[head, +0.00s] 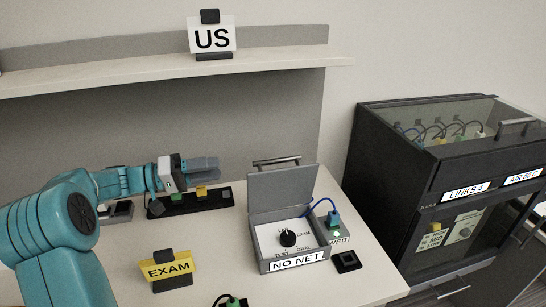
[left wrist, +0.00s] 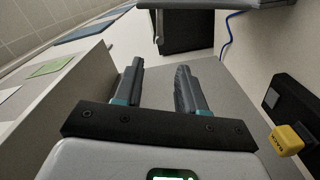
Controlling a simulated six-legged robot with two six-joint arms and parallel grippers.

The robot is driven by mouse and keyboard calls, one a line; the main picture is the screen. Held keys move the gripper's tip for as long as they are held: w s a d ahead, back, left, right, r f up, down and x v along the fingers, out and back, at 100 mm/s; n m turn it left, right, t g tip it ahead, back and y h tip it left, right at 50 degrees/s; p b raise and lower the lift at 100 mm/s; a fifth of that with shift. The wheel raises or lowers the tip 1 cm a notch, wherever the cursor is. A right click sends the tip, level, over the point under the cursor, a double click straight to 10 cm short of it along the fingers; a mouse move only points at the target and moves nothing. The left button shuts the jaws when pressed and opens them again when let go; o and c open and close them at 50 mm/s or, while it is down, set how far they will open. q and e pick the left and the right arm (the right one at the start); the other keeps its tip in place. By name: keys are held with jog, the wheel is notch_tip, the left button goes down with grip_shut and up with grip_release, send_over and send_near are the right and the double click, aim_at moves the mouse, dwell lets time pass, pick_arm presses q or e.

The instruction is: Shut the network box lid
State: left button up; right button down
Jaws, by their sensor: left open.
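The network box (head: 262,252) is a grey case on the white table, with a "NO NET" label on its front. Its grey lid (head: 283,188) stands open, roughly upright at the back edge. A black dial (head: 288,238) shows inside the box. My left gripper (head: 216,166) is open and empty, to the left of the raised lid and apart from it. Its two fingers also show spread in the left wrist view (left wrist: 160,88). A grey panel (left wrist: 215,4) shows at the top of that view; I cannot tell if it is the lid. My right gripper is not in view.
A blue plug (head: 333,219) on a "WEB" base stands right of the box. A yellow "EXAM" sign (head: 168,269) is at the front left. A dark strip with colored blocks (head: 190,206) lies below my left gripper. A black cabinet (head: 380,160) stands to the right.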

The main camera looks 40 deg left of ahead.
pick_arm(q)
jog(key=p, duration=0.2)
send_near(293, 159)
jog(key=x, duration=0.5)
jog(key=shift+w+a+f, duration=0.15)
jog(key=shift+w, duration=0.25)
jog(key=shift+b, duration=0.3)
grip_shut()
